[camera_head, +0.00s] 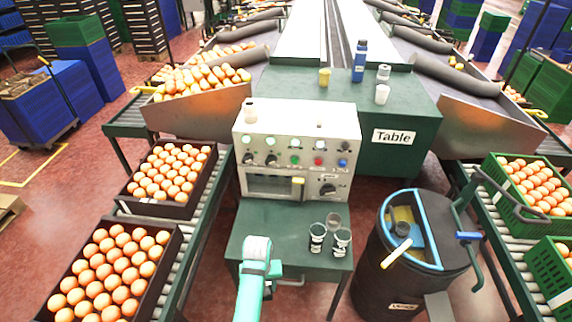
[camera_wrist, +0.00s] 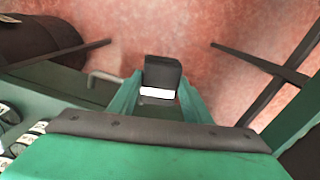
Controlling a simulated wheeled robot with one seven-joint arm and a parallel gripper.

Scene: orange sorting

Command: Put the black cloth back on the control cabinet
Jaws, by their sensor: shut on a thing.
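My gripper (camera_wrist: 160,79) is shut on a small black block-like thing with a white strip, which I take to be the black cloth (camera_wrist: 162,70). Both green fingers flank it in the wrist view, with reddish floor beyond. In the head view my gripper (camera_head: 258,248) is above the front left of the small green table, and the cloth cannot be made out there. The control cabinet (camera_head: 297,190), a pale box with buttons and knobs, stands at the back of that table, beyond my gripper. A small bottle-like thing (camera_head: 250,106) stands on its top left.
A dark waste barrel (camera_head: 405,275) stands to the right. Most of the cabinet's top is bare.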

